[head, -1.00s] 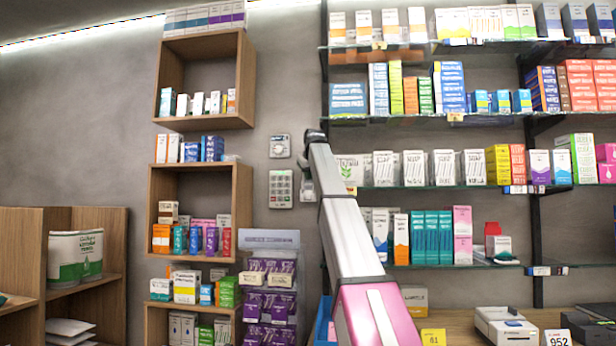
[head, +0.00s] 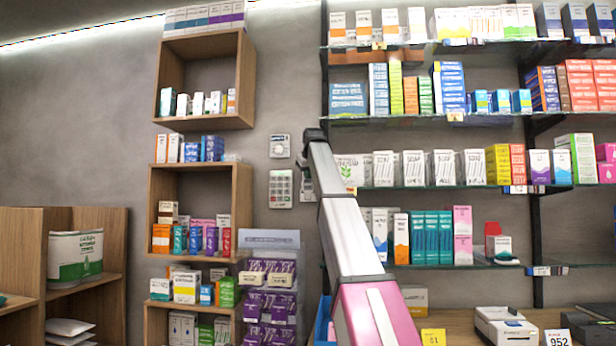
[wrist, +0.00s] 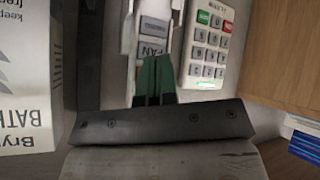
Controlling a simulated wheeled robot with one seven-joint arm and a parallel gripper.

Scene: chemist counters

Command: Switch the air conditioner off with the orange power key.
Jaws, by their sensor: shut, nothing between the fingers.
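My gripper (wrist: 155,62) shows in the wrist view as dark green fingers, closed together with nothing between them. The tips are in front of a pale control panel (wrist: 151,27) with grey keys, one of them marked FAN. I cannot tell whether the tips touch it.
A white number keypad (head: 280,188) is on the wall to the left of the panel; it also shows in the wrist view (wrist: 208,45). A small wall unit (head: 280,146) is above it. Wooden shelves (head: 243,85) stand left, glass shelves (head: 445,187) with boxes right.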

